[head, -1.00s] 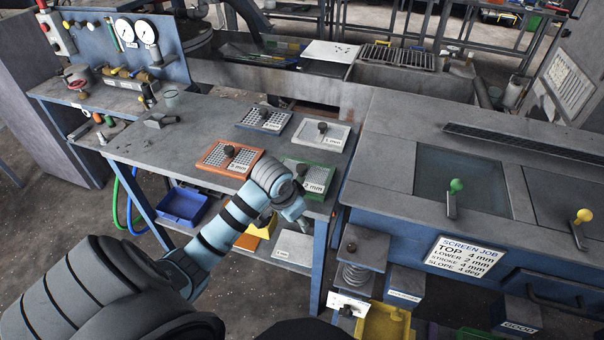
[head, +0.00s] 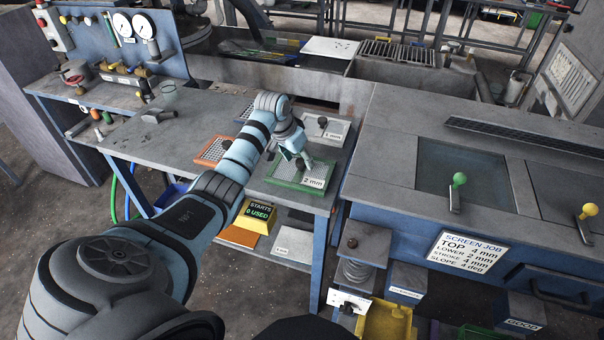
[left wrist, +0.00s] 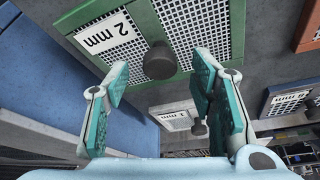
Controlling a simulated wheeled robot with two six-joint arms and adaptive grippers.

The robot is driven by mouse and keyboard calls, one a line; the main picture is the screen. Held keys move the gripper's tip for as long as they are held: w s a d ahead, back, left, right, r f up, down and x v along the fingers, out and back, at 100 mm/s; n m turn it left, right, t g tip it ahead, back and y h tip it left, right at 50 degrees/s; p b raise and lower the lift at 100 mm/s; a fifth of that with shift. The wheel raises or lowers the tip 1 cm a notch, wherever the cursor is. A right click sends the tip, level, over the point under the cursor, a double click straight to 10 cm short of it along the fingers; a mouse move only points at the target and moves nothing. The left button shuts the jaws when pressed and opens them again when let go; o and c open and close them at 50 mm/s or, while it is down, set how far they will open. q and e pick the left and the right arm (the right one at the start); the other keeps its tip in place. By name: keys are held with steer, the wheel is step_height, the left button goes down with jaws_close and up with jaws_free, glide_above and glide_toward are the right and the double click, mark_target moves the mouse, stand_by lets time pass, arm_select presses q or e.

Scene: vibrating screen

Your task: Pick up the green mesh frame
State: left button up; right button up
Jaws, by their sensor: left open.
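The green mesh frame (head: 290,177), labelled 2 mm, lies flat near the front right corner of the grey table. In the left wrist view the frame (left wrist: 200,55) fills the upper middle, and its dark round knob (left wrist: 160,62) shows between the fingers. My left gripper (head: 298,160) is open just above the frame in the head view. In the left wrist view the teal fingers (left wrist: 162,90) are spread wide and hold nothing. The gripper partly hides the frame's knob in the head view. My right gripper is not in view.
An orange frame (head: 208,152) and a white 1 mm frame (head: 335,131) lie close by, and a blue frame (left wrist: 288,98) is beside them. The screen machine (head: 390,170) stands right of the table (head: 160,145).

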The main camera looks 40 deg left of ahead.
arm_select(q)
steer(key=x, duration=0.2)
steer(key=shift+w+f+b, duration=0.1)
steer(key=shift+f+b, duration=0.2)
jaws_close()
steer(key=shift+r, duration=0.1)
steer(key=shift+r, duration=0.1)
